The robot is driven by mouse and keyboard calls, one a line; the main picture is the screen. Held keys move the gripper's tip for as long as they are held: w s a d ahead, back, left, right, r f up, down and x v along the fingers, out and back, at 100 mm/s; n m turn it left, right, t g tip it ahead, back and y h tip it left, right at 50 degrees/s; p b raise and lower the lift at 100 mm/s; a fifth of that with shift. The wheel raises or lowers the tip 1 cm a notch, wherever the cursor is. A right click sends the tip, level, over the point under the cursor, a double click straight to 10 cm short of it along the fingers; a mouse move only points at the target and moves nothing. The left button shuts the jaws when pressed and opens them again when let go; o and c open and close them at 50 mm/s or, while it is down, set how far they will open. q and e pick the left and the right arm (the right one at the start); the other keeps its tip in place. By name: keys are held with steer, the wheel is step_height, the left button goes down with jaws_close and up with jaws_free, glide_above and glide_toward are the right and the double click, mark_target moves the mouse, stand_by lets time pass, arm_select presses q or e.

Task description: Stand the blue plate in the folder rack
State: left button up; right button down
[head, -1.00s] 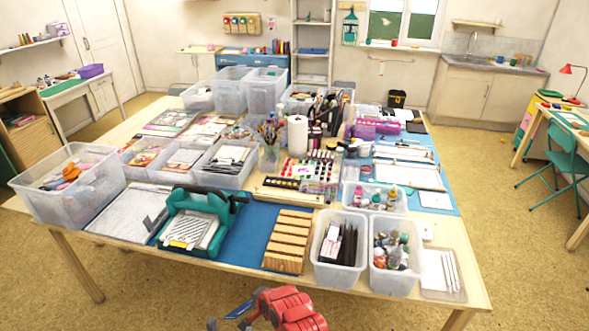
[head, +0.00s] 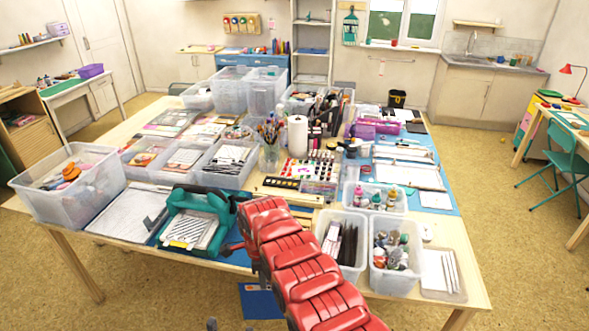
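My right arm reaches in from the bottom and covers the spot at the table's front where a wooden slotted rack showed earlier. The rack is now almost wholly hidden behind my red arm links. The end of the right arm, with the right gripper (head: 237,248), is over the front edge of the blue mat (head: 222,264). Its fingers are mostly hidden, so their opening does not show. A flat blue piece (head: 262,301), apparently the blue plate, shows below the table's front edge, beside my arm. Whether it is gripped cannot be told. My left gripper is not clearly in view.
A teal-framed device (head: 195,220) stands left of my arm. Clear bins with black folders (head: 340,242) and bottles (head: 396,258) stand close on the right. A shallow wooden tray (head: 290,193) lies behind. A large clear bin (head: 68,187) fills the front left corner.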

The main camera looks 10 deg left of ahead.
steer(key=r, duration=0.1)
steer(key=s+r+m, duration=0.1)
steer(key=r, duration=0.1)
steer(key=d+r+m+g, duration=0.1)
steer(key=r, duration=0.1)
steer(key=shift+s+d+r, duration=0.1)
steer(key=shift+s+r, duration=0.05)
stand_by(0.5)
steer(key=shift+r, duration=0.2)
steer(key=shift+s+r+m, duration=0.15)
steer(key=shift+r+m, duration=0.15)
steer(key=shift+r, duration=0.05)
